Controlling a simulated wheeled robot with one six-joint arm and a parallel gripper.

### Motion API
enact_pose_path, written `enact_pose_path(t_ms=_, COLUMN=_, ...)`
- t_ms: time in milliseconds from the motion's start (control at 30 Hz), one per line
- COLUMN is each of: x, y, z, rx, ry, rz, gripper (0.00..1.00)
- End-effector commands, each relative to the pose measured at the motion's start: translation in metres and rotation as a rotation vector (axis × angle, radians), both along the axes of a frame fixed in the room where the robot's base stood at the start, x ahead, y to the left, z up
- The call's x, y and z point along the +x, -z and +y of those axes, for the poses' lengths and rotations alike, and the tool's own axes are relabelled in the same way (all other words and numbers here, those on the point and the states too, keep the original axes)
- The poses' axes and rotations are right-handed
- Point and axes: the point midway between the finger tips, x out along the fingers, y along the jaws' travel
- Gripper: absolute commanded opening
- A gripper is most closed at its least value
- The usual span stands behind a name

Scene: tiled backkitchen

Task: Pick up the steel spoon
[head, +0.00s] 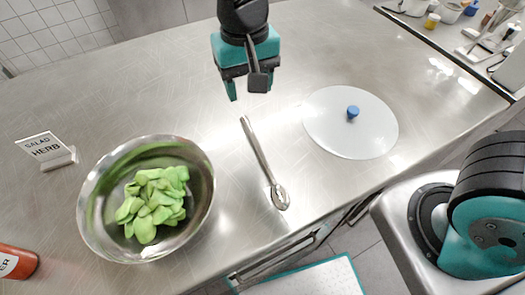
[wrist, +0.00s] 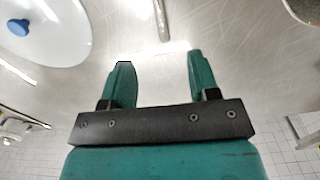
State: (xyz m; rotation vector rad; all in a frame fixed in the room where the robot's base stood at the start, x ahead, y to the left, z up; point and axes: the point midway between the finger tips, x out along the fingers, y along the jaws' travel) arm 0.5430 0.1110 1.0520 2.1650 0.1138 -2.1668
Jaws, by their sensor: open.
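The steel spoon (head: 262,160) lies on the steel counter between the bowl and the white lid, its bowl end toward the counter's front edge and its handle end toward the back. In the wrist view the end of the spoon's handle (wrist: 161,20) shows at the top, beyond and between my fingertips. My gripper (head: 248,92) is open and empty, above the counter and behind the handle end in the head view. Its two teal fingers also show apart in the wrist view (wrist: 159,62). The spoon is clear of the fingers.
A steel bowl (head: 88,215) of green leaves stands left of the spoon, and a white round lid (head: 335,130) with a blue knob lies right. A salad herb sign (head: 45,148) and an orange bottle (head: 17,262) are at left.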

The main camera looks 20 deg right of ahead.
Motion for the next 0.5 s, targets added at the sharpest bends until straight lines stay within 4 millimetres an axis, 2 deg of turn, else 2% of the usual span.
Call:
enact_pose_path(t_ms=100, x=-0.001, y=0.029, z=-0.001, rx=-0.004, ry=0.000, rz=0.007, gripper=0.55)
enact_pose_path(t_ms=233, x=-0.001, y=0.054, z=-0.001, rx=-0.001, ry=0.000, rz=0.004, gripper=0.55)
enact_pose_path(t_ms=333, x=0.000, y=0.067, z=-0.001, rx=-0.001, ry=-0.001, rz=0.003, gripper=0.55)
enact_pose_path(t_ms=500, x=0.000, y=0.077, z=0.000, rx=0.000, ry=-0.001, rz=0.001, gripper=0.55)
